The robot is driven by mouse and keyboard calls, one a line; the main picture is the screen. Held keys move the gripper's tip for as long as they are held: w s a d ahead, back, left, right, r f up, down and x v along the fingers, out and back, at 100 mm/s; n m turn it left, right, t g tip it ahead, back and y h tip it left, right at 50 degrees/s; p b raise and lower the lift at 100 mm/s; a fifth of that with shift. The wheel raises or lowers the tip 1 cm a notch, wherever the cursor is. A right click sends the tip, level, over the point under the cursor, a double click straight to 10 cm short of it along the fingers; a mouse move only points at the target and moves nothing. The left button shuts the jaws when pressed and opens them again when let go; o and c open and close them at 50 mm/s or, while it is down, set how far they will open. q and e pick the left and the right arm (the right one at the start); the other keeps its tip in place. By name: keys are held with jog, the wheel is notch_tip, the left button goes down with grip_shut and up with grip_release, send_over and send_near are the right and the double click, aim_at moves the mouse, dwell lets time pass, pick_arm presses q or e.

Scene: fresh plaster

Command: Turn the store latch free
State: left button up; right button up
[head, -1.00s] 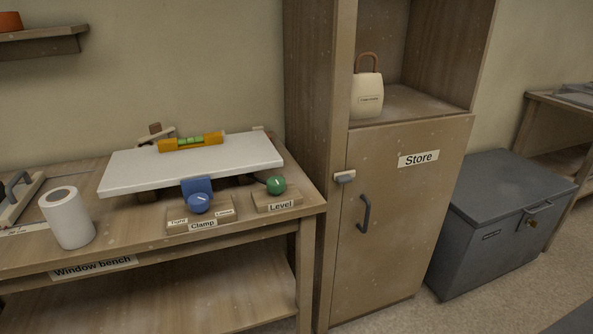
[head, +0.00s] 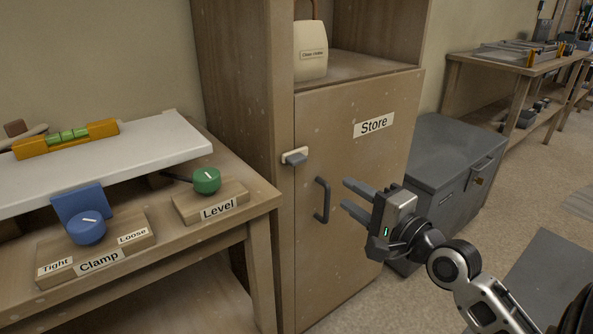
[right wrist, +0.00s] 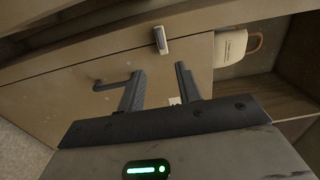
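The store latch (head: 295,157) is a small pale and grey turn-piece at the upper left edge of the closed Store door (head: 350,215); it lies across the door's edge. It also shows in the right wrist view (right wrist: 160,40), beyond the fingers. A dark door handle (head: 322,200) is below and right of it. My right gripper (head: 352,197) is open and empty in front of the door, right of the handle and below the latch, apart from both. Its two fingers also show in the right wrist view (right wrist: 160,82). My left gripper is not in view.
The window bench at left holds a white board (head: 150,150), a blue clamp knob (head: 86,228) and a green level knob (head: 206,180). A cream container (head: 311,52) stands on the open shelf above the door. A grey chest (head: 450,170) stands right of the cabinet.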

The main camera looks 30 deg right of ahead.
aim_at(301, 162)
jog(key=w, duration=1)
jog(key=w+a, duration=0.1)
jog(key=w, duration=0.4)
jog(key=shift+w+a, duration=0.1)
jog(key=shift+c, duration=0.3)
grip_shut()
